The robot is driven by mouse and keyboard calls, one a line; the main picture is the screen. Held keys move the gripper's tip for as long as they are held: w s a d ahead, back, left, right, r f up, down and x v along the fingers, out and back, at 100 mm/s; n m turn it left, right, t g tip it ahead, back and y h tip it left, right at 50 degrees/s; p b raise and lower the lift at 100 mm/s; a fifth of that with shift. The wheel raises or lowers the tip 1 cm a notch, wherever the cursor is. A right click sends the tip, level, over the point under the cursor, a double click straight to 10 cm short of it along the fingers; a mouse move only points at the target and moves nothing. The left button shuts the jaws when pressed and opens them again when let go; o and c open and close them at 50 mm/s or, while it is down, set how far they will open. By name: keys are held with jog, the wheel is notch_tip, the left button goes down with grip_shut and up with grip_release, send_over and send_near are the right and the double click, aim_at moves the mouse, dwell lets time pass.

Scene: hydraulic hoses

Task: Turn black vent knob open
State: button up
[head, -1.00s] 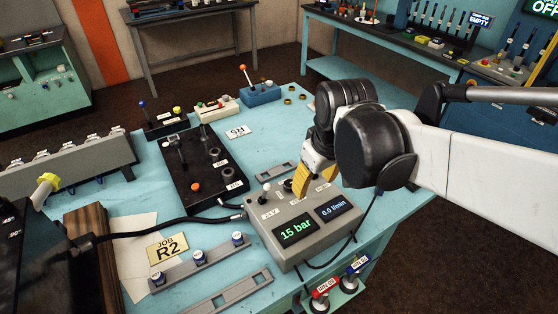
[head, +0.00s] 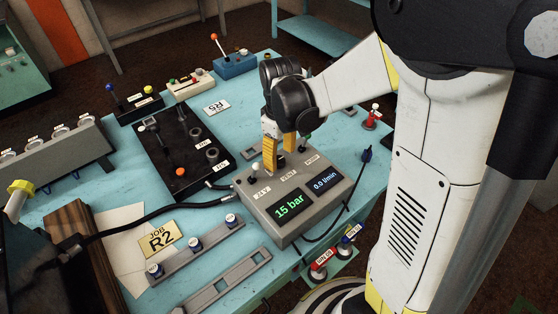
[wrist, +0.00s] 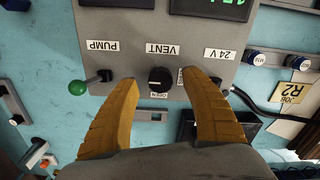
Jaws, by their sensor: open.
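The black vent knob (wrist: 160,79) is on the grey control box, between the VENT label (wrist: 162,50) and a small OPEN label. My gripper (wrist: 159,84) is open, with one yellow finger on each side of the knob in the wrist view. I cannot tell whether either finger touches it. In the head view my gripper (head: 279,160) points down over the back of the grey box (head: 262,222), and the knob is not clearly visible there. The box's displays read 15 bar (head: 289,206) and 0.0 l/min (head: 325,182).
A green-tipped pump lever (wrist: 78,87) stands close to one finger. A white-tipped lever (head: 254,168) stands near the 24 V label. A black valve block (head: 180,150) lies behind the box, and a black hose (head: 150,226) runs to the box's left side.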

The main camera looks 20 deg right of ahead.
notch_tip(320, 180, down, 2)
jog(key=c, duration=1.2)
